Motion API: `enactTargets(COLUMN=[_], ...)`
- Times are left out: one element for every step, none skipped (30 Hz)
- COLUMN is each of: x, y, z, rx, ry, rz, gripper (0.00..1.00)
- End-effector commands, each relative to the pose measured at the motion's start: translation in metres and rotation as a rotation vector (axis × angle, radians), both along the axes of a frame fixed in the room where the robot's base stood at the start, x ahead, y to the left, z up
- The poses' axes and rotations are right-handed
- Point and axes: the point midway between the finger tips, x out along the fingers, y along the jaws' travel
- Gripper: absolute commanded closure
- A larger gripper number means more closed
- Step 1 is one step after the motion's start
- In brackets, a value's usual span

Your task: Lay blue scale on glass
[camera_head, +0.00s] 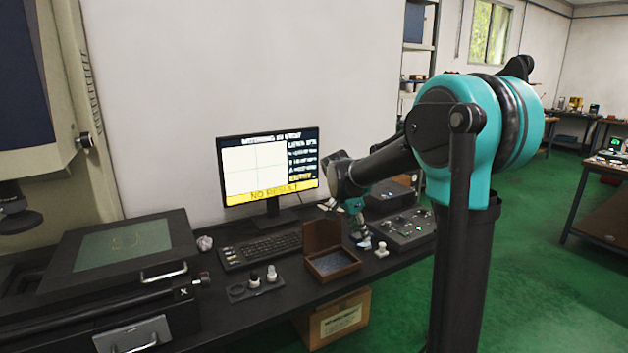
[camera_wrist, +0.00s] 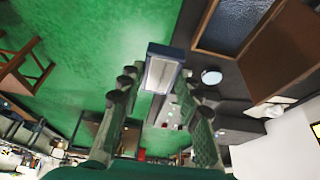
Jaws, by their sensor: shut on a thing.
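My gripper (camera_head: 356,208) is over the right part of the bench, in front of the monitor's right side. In the wrist view its two fingers (camera_wrist: 158,85) are shut on the blue scale (camera_wrist: 164,70), a small block with a dark blue frame and a pale face. In the head view the scale is too small and too close to the fingers to make out clearly. The glass (camera_head: 115,246) is a greenish plate set in the dark stage at the left, well away from my gripper. Faint yellowish marks show on it.
An open brown box (camera_head: 331,264) with a grey-blue lining stands below and left of my gripper. Nearby are a control box (camera_head: 407,229), a small white-topped piece (camera_head: 381,249), a keyboard (camera_head: 258,249), a holder with small pieces (camera_head: 255,284) and a monitor (camera_head: 268,168) reading "NO RESULT".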

Motion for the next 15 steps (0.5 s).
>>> enactTargets(x=[0.001,0.002,0.003,0.004,0.005,0.006,0.007,0.008,0.01,0.011,0.012,0.014,0.015,0.016,0.017], y=[-0.001,-0.001,-0.002,-0.002,-0.003,-0.003,-0.004,-0.004,-0.005,-0.005,-0.006,-0.008,-0.008,-0.009,-0.01], z=[-0.004,-0.006,-0.01,-0.013,-0.015,-0.019,-0.022,-0.025,-0.029,-0.032,-0.036,-0.041,-0.044,-0.048,-0.054], rx=[0.0,0.0,0.0,0.0,0.0,0.001,0.001,0.001,0.001,0.0,0.0,0.0,0.0,0.0,0.001], ry=[0.0,0.0,0.0,0.0,-0.001,0.0,0.001,0.001,0.0,0.0,0.0,0.0,-0.001,0.0,0.0], rz=[0.016,0.029,0.048,0.06,0.076,0.095,0.11,0.126,0.149,0.167,0.184,0.21,0.231,0.253,0.284], gripper=[0.96,0.96,0.96,0.96,0.96,0.96,0.96,0.96,0.96,0.96,0.96,0.96,0.96,0.96,0.96])
